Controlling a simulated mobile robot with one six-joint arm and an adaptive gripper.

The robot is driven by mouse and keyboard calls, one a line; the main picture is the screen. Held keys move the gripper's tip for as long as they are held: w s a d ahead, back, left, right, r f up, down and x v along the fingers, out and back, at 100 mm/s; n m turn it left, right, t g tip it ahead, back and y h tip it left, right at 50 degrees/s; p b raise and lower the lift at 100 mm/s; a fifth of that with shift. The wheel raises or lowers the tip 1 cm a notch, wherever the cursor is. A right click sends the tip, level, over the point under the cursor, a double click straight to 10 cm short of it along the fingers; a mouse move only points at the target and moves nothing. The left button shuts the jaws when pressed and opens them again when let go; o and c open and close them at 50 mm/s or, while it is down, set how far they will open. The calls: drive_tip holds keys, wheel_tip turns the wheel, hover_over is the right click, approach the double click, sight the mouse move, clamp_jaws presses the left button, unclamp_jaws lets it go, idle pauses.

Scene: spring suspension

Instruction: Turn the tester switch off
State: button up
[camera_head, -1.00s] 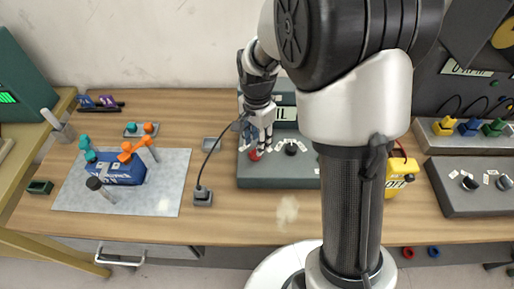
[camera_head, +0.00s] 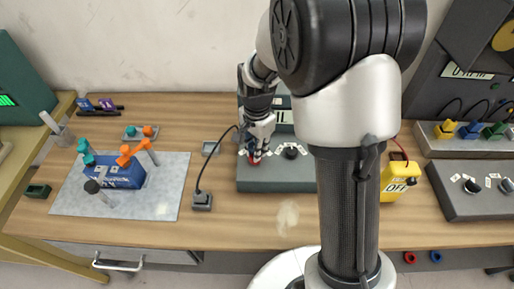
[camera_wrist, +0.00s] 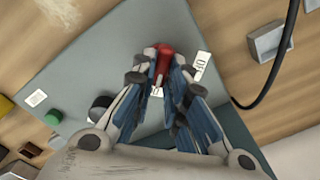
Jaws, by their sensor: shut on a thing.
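The tester is a grey box (camera_head: 275,181) with a raised back and a display (camera_head: 285,117), mostly hidden behind my arm. Its red switch (camera_head: 253,160) stands at the left of the sloped front panel. My gripper (camera_head: 257,152) points down at it. In the wrist view the red switch (camera_wrist: 164,56) sits between the fingertips of my gripper (camera_wrist: 161,78), which is shut on it. A white label partly reading "OF" (camera_wrist: 201,66) lies beside the switch. A black knob (camera_head: 291,152) is right of the switch, and a green button (camera_wrist: 53,117) shows in the wrist view.
A cable runs beside the tester to a small grey block (camera_head: 202,201). A grey mat (camera_head: 170,200) with a blue part (camera_head: 122,174) lies at left. A yellow box marked "OFF" (camera_head: 397,187) stands right of my arm.

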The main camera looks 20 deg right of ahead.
drive_tip(key=shift+n, duration=0.4)
clamp_jaws()
drive_tip(key=n+p, duration=0.1)
drive_tip(key=n, duration=0.1)
drive_tip(key=shift+a+r+n+p, duration=0.1)
drive_tip(key=shift+n+p, duration=0.3)
drive_tip(key=n+p, duration=0.2)
drive_tip(key=n, duration=0.3)
drive_tip(key=shift+w+a, duration=0.15)
drive_tip(key=n+p, duration=0.1)
drive_tip(key=n, duration=0.4)
drive_tip(key=shift+a, duration=0.15)
drive_tip(key=n, duration=0.4)
drive_tip(key=shift+a+p, duration=0.1)
drive_tip(key=shift+p, duration=0.3)
drive_tip(key=shift+n, duration=0.3)
drive_tip(key=o, duration=0.7)
unclamp_jaws()
